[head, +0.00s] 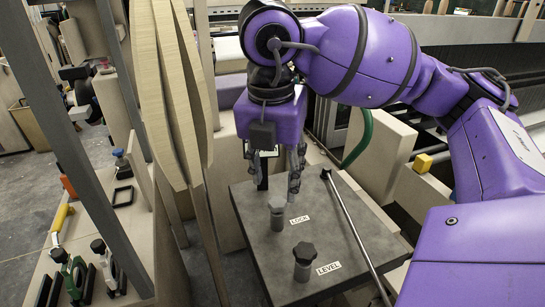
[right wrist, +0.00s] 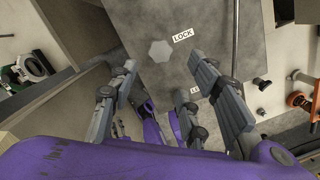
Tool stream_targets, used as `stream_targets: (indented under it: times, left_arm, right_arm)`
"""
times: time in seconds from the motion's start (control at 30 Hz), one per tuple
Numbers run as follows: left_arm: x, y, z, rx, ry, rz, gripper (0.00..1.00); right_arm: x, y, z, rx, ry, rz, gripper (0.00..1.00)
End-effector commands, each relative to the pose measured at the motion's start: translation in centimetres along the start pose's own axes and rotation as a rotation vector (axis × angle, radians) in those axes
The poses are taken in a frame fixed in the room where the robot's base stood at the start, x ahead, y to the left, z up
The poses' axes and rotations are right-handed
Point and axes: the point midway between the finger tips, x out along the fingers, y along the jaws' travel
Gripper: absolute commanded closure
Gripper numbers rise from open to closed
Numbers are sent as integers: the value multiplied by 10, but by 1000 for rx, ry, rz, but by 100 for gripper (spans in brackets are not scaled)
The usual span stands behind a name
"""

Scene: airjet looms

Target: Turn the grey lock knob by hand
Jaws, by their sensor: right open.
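The grey lock knob (head: 277,206) stands upright on a dark grey plate (head: 345,243), beside a white LOCK label. In the right wrist view the knob (right wrist: 160,50) shows from above as a light grey hexagon beyond the fingertips. My right gripper (head: 277,185) points down just above and behind the knob, with fingers spread to either side and nothing between them. In the right wrist view its fingers (right wrist: 165,75) are apart and clear of the knob. My left gripper is not in view.
A black-topped knob (head: 303,252) labelled LEVEL stands nearer on the same plate. A thin metal rod (head: 355,232) slants along the plate's right side. Tall wooden slats (head: 172,90) rise close on the left. A bench (head: 100,235) with clamps and tools lies farther left.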

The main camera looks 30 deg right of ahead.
Motion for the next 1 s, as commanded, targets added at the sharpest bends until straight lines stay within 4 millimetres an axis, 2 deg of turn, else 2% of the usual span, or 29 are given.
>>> stream_targets:
  times: [0.1,0.23,0.83,1.0]
  left_arm:
    - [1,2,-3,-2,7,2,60]
    - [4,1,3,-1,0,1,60]
    - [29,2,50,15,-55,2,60]
    - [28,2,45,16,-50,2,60]
  right_arm:
    - [-5,0,6,21,-13,8,56]
    - [4,1,7,24,-13,7,56]
    - [79,0,6,19,-9,2,56]
    - [74,0,6,18,-12,7,56]
